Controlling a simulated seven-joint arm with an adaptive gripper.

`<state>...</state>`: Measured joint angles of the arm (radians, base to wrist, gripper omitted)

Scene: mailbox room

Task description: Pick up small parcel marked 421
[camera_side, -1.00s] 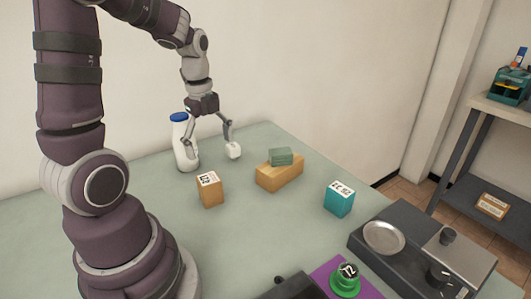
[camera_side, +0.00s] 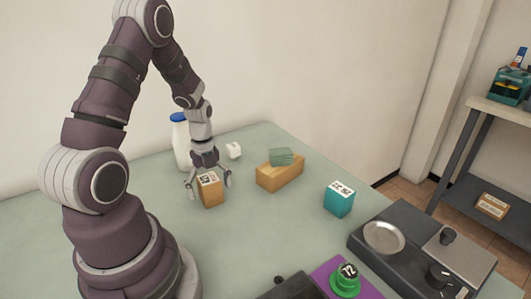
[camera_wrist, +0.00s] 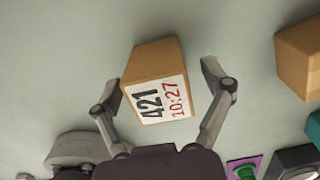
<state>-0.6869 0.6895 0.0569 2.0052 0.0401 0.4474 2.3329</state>
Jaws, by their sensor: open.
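The small parcel marked 421 (camera_side: 210,191) is a brown box standing on the table in the side view. In the wrist view the parcel (camera_wrist: 157,68) shows a white label reading 421 and 10:27 in black and red. My gripper (camera_side: 210,191) is open with its fingers around the top of the parcel, one on each side. In the wrist view my gripper (camera_wrist: 160,83) has the parcel between its fingers. The left finger looks very close to the box, and a gap shows at the right finger. Whether either touches is hard to tell.
A white bottle with a blue cap (camera_side: 179,118) stands just behind my gripper. A small white object (camera_side: 234,151), a longer brown box (camera_side: 280,176) with a green block (camera_side: 281,156) on top, and a teal box (camera_side: 339,202) stand rightward. A scale (camera_side: 384,237) is at front right.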

